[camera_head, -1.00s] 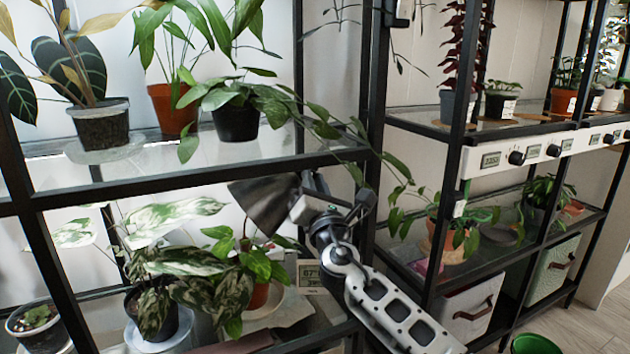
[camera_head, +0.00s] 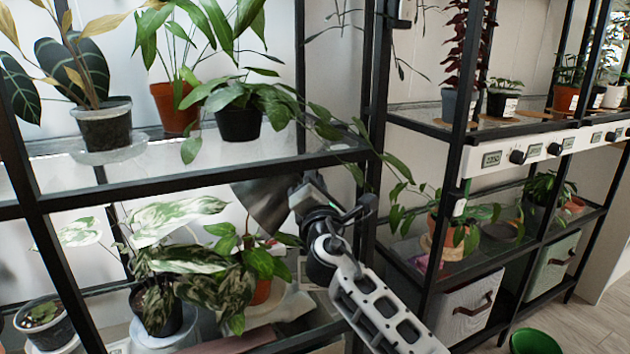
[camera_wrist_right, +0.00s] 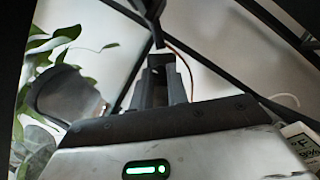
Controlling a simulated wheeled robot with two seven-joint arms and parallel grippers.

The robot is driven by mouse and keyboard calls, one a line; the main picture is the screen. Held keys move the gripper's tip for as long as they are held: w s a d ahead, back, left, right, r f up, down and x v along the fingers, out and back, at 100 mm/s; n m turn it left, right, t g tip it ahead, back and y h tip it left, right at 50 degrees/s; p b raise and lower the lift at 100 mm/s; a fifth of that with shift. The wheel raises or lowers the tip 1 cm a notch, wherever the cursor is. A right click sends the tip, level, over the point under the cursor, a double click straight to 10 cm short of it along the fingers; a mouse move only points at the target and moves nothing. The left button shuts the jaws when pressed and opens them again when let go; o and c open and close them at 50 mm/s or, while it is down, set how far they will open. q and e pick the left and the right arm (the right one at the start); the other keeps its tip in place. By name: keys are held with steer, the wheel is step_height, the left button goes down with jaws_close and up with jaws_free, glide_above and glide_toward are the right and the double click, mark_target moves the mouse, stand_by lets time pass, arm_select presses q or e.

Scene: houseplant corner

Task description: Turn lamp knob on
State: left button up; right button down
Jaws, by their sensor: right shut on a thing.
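A dark grey metal lamp shade (camera_head: 262,205) hangs under the upper left shelf; it also shows at the left of the right wrist view (camera_wrist_right: 65,97). My right gripper (camera_head: 312,188) is just right of the shade, below the shelf edge. In the wrist view its fingers (camera_wrist_right: 165,72) are close together at a small dark part below a black rod. They are shut on what I take to be the lamp knob, which is mostly hidden between them. My left gripper is not in view.
Black shelf posts (camera_head: 375,130) stand close to my right arm. A variegated plant (camera_head: 180,270) and a small leafy plant (camera_head: 258,262) stand on the lower shelf. A white strip (camera_head: 530,155) with black dials and displays runs along the right shelf. A green pot (camera_head: 535,342) is at the bottom.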

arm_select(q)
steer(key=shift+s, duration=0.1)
arm_select(e)
steer(key=c, duration=1.4)
jaws_free()
steer(key=shift+o, duration=0.2)
steer(key=shift+s, duration=0.1)
